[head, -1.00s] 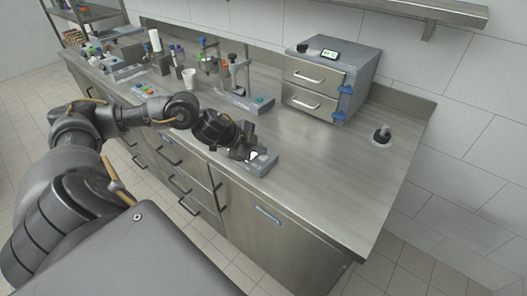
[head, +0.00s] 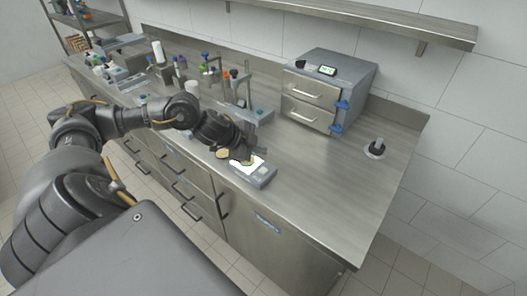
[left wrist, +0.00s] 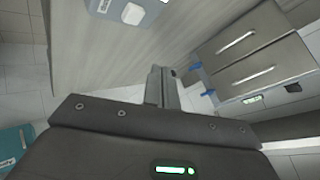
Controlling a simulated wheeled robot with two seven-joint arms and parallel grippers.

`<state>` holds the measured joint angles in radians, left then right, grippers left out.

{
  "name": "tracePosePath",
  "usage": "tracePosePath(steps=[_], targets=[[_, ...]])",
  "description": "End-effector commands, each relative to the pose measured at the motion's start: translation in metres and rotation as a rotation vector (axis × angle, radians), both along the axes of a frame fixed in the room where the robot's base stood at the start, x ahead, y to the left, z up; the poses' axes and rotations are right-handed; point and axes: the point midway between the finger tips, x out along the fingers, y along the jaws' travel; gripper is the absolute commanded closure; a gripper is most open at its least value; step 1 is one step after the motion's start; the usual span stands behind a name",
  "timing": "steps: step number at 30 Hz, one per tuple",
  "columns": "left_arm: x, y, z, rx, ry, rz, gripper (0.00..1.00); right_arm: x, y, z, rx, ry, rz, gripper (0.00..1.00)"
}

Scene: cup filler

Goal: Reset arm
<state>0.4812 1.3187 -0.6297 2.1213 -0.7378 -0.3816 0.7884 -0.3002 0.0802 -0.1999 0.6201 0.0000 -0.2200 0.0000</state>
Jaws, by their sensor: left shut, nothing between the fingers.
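My left gripper (head: 245,155) is shut and empty. My right gripper is in neither view.
The steel bench (head: 330,175) has clear room right of the device. A two-drawer cabinet (head: 328,90) stands at the back, and a small dark knob-like item (head: 377,147) at the right. Stands, bottles and a white cup (head: 192,75) crowd the left.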

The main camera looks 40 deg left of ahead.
Motion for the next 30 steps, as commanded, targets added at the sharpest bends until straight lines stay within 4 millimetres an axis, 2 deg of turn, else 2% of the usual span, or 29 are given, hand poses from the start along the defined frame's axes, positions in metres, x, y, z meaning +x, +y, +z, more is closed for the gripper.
tracePosePath(steps=[11, 14, 18, 21, 24, 30], targets=[[0.0, -0.004, -0.002, -0.004, -0.001, -0.003, 1.0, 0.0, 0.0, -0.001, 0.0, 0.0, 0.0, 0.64], [0.0, -0.025, -0.014, -0.025, -0.02, -0.015, 1.0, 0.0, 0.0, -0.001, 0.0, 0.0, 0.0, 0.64], [-0.008, -0.087, -0.042, -0.099, -0.077, 0.005, 1.0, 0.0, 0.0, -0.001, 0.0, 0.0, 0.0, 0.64], [-0.025, -0.128, -0.062, -0.167, -0.1, 0.099, 1.0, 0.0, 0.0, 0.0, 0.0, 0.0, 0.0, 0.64], [-0.052, -0.149, -0.082, -0.221, -0.066, 0.251, 1.0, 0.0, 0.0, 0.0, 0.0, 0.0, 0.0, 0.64], [-0.119, -0.153, -0.12, -0.254, 0.116, 0.548, 1.0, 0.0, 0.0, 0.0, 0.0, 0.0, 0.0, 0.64]])
